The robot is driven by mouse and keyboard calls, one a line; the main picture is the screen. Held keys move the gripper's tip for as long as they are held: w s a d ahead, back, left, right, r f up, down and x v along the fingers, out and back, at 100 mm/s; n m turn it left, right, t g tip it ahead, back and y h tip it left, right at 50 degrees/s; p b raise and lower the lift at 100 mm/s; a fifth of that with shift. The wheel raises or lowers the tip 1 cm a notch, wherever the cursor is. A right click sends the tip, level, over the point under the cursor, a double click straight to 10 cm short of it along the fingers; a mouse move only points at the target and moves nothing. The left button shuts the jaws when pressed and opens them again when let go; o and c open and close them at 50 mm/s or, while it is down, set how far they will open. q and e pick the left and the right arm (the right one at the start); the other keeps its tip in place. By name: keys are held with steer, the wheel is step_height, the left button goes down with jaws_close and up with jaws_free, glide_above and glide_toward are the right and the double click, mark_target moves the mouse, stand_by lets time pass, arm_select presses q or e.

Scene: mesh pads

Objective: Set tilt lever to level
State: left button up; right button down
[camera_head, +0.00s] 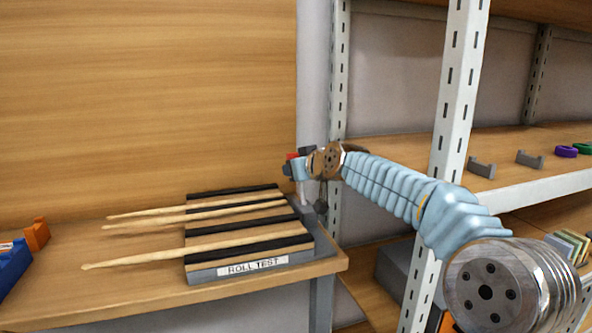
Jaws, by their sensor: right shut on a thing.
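The roll test stand (200,274), a grey block with black strips and a "ROLL TEST" label, sits on the wooden bench. Several drumsticks (205,246) lie across it, tips pointing left. My right gripper (294,170) is at the stand's back right corner, above its surface. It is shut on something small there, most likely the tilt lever. A bit of red shows at the fingers. The lever itself is mostly hidden by the gripper and wrist, so I cannot tell its angle. My left gripper is out of view.
A metal shelf post (455,100) stands close behind my right arm. Shelves on the right hold grey brackets (481,167) and a purple ring (566,151). A blue bin (14,265) and an orange block (37,234) are at the bench's left.

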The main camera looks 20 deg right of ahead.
steer(key=shift+w+d+r, duration=0.15)
steer(key=c, duration=1.2)
jaws_free()
steer(key=o, duration=1.1)
steer(key=shift+f, duration=0.2)
steer(key=b+v, duration=0.1)
steer(key=v, duration=1.2)
steer(key=shift+s+r+b, duration=0.15)
steer(key=shift+s+b, duration=0.25)
